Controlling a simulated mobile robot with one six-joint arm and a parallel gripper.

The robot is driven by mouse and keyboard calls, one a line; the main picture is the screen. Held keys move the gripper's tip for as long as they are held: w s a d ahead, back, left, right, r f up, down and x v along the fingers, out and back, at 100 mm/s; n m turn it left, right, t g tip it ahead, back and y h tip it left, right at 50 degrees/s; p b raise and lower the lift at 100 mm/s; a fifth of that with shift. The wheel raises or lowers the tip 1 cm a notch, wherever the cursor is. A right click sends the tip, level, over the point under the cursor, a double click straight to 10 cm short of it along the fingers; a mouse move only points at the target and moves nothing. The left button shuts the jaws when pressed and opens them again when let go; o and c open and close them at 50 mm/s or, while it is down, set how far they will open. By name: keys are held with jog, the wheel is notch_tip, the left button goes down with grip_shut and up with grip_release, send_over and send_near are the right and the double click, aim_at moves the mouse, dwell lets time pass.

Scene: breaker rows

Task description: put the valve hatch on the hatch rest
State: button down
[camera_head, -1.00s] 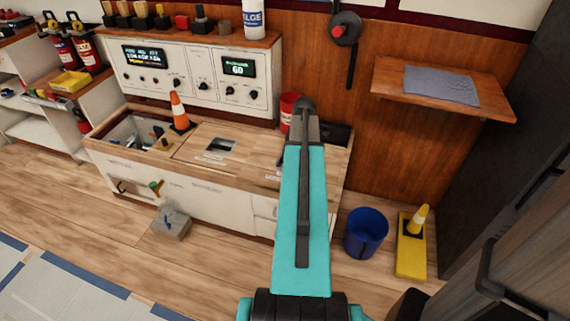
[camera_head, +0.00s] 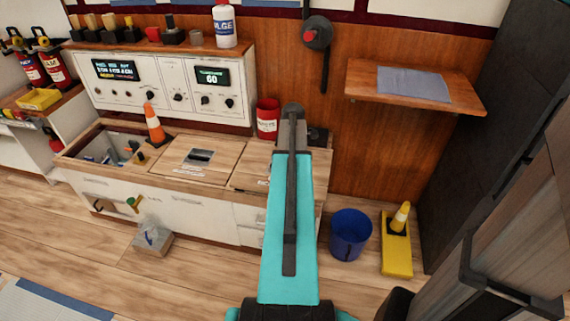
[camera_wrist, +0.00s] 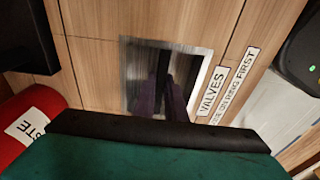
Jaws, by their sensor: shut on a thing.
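The valve hatch (camera_wrist: 95,70) is a wood-grained panel with a square metal grip recess and a label reading VALVES. In the head view its visible part (camera_head: 250,160) lies in the bench top beside the red can, partly hidden by my arm. My gripper (camera_wrist: 163,92) has its dark jaws inside the recess, shut on the hatch's grip. The hatch looks level with the bench, but whether it is lifted slightly I cannot tell. The wooden wall shelf (camera_head: 360,90) with a grey mat, at the right, looks like the hatch rest; its mat is empty.
A second hatch (camera_head: 181,167) with a metal recess lies left of mine. Further left is an open compartment with an orange cone (camera_head: 154,124) at its edge. The red can (camera_head: 267,118) stands close behind my gripper.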

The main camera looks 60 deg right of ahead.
jog(key=shift+f, duration=1.15)
jog(key=c, duration=1.8)
grip_release()
jog(key=shift+f, duration=0.15)
jog(key=r, duration=0.4)
jog(key=s+r+p, duration=0.1)
jog(key=r, duration=0.3)
jog(key=r+p, duration=0.1)
jog(key=r, duration=0.3)
jog(key=shift+s+d+r, duration=0.1)
jog(key=shift+s+d, duration=0.1)
jog(key=shift+s, duration=0.15)
